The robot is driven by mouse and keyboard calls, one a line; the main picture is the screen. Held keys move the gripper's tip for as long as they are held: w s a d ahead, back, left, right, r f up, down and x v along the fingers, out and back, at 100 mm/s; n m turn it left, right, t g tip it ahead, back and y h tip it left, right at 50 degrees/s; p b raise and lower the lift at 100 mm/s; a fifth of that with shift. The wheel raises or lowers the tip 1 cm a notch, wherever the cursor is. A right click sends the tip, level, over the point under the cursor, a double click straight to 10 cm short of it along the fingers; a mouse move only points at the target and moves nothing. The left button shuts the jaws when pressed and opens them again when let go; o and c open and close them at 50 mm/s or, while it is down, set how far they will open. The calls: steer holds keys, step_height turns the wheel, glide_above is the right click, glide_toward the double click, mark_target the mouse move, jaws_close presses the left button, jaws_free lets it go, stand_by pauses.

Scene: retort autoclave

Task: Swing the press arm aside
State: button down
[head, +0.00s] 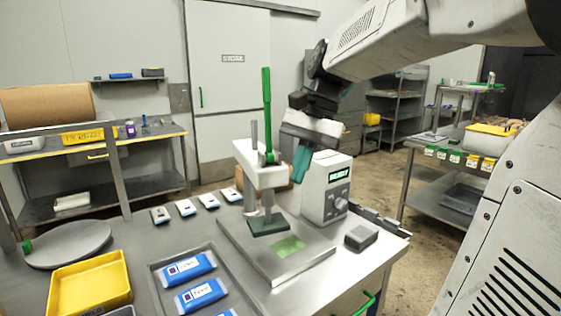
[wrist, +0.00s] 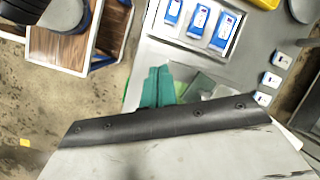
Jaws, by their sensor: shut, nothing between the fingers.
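The press arm (head: 257,165) is a white head on a grey post, with an upright green lever (head: 267,105). Its dark green pad (head: 268,223) hangs over the metal base plate (head: 288,272), which has a light green patch. My gripper (head: 301,172) has teal fingers, shut and empty, just right of the press head and beside the white control box (head: 327,190). I cannot tell whether it touches the press arm. In the wrist view the fingers (wrist: 158,88) are together, with a green surface (wrist: 198,88) close to their right. The press head is not clear there.
A tray of blue packets (head: 187,268) and a yellow bin (head: 90,286) stand on the left of the table. Several small white packs line the back edge. A grey block (head: 361,238) sits right of the base plate. A green-handled drawer is at the front right.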

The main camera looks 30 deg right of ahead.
steer(key=w+d+r+m+t+y, duration=0.15)
steer(key=w+d+m, duration=0.35)
steer(key=d, duration=0.5)
steer(key=w+d+r+m+t+y, duration=0.1)
steer(key=w+d+m+y, duration=0.3)
steer(key=d, duration=0.7)
glide_toward(289, 172)
steer(key=d+f+x, duration=0.1)
steer(key=x, duration=0.4)
steer(key=shift+w+a+r+h, duration=0.2)
steer(key=shift+w+a+h, duration=0.25)
steer(key=shift+a, duration=0.2)
steer(key=shift+s+a+m, duration=0.1)
steer(key=shift+m, duration=0.2)
